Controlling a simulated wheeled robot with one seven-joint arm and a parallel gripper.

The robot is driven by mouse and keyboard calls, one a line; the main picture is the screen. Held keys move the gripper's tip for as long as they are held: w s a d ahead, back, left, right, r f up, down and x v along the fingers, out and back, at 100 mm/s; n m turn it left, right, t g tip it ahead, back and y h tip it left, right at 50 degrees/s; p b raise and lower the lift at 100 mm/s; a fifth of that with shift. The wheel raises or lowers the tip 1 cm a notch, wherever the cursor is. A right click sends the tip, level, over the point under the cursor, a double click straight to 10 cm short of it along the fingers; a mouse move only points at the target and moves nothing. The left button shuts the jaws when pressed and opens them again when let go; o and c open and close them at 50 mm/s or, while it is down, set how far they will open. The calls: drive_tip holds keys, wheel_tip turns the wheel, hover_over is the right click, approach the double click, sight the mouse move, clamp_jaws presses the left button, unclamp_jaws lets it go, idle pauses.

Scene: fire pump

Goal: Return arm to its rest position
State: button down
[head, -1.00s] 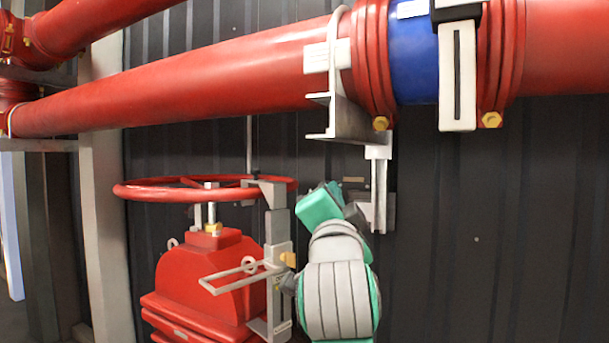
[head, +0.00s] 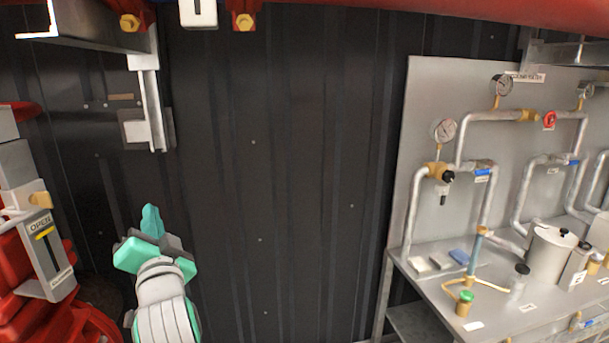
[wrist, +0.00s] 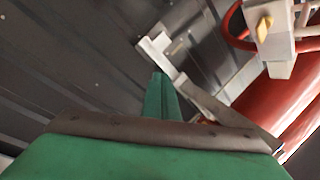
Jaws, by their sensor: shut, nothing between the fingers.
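My gripper (head: 152,222) is green and grey and shows at the lower left of the head view, in front of the dark ribbed wall. Its fingers point up and are shut together with nothing between them. In the wrist view the shut green fingers (wrist: 161,98) point toward the wall and a pale metal bracket. My gripper appears apart from everything around it. My grey and green arm runs down out of the bottom of the head view.
The red valve body (head: 20,290), with a grey plate marked OPEN (head: 45,260), stands left of my arm. A metal bracket (head: 150,105) hangs on the wall above. A bench (head: 500,325) with pipes and gauges stands at the right. The wall between is clear.

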drive_tip(key=d+f+h, duration=0.1)
drive_tip(key=d+f, duration=0.2)
drive_tip(key=f, duration=0.4)
drive_tip(key=s+d+f+h, duration=0.1)
drive_tip(key=d+f, duration=0.2)
drive_tip(key=f, duration=0.4)
drive_tip(key=d+f+h, duration=0.1)
drive_tip(key=d+f, duration=0.2)
drive_tip(key=f, duration=0.4)
drive_tip(key=s+d+f+h, duration=0.1)
drive_tip(key=s+d+f, duration=0.35)
drive_tip(key=f, duration=0.35)
drive_tip(key=s+d+f+h, duration=0.1)
drive_tip(key=s+d+f, duration=0.35)
drive_tip(key=f, duration=0.35)
drive_tip(key=s+d+f+n+h, duration=0.15)
drive_tip(key=s+d+f, duration=0.3)
drive_tip(key=s, duration=0.45)
drive_tip(key=s+d+f+h, duration=0.2)
drive_tip(key=s+d+f, duration=0.25)
drive_tip(key=s, duration=0.35)
drive_tip(key=s+d+n+g, duration=0.1)
drive_tip(key=s, duration=0.7)
drive_tip(key=s+d+n+g+h, duration=0.1)
drive_tip(key=s+d, duration=0.1)
drive_tip(key=s, duration=0.6)
drive_tip(key=shift+s+d, duration=0.3)
drive_tip(key=shift+h, duration=0.25)
